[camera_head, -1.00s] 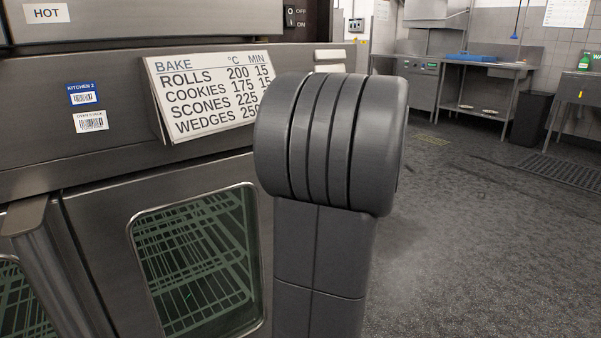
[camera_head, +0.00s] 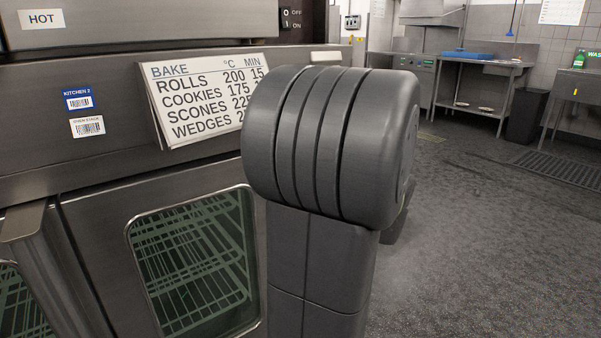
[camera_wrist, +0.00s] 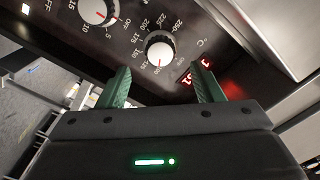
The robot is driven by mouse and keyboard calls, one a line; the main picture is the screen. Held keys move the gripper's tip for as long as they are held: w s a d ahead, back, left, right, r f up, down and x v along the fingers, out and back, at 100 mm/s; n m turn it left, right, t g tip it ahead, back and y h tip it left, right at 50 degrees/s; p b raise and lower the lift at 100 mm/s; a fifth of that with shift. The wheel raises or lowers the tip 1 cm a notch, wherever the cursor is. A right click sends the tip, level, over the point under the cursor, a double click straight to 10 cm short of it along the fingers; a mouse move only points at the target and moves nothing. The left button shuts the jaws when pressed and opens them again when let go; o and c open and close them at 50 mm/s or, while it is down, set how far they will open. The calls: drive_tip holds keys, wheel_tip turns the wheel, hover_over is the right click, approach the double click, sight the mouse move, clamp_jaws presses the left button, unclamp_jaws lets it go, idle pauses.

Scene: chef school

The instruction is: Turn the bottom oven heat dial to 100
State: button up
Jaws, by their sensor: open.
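In the wrist view a white heat dial (camera_wrist: 160,49) with temperature numbers and a °C mark sits on a dark panel. A small red mark shows near its lower edge; the number at that mark is too small to read surely. My gripper (camera_wrist: 160,72) is open, with its two green fingers apart. Their tips lie below and to either side of the heat dial in the picture. I see no contact, and the dial is not between closed jaws. In the head view my arm covers the gripper and the heat dial does not show.
A second white dial (camera_wrist: 97,9) with an OFF mark and red digits (camera_wrist: 205,76) are close by on the panel. In the head view a bake chart (camera_head: 196,100) and an oven door (camera_head: 98,235) stand left of my arm. Open floor (camera_head: 470,230) lies right.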

drive_tip(key=p+v, duration=0.1)
drive_tip(key=v, duration=0.7)
drive_tip(key=shift+w+a, duration=0.1)
drive_tip(key=b+x, duration=0.2)
drive_tip(key=x, duration=1.1)
drive_tip(key=shift+w+a, duration=0.2)
drive_tip(key=shift+w, duration=0.15)
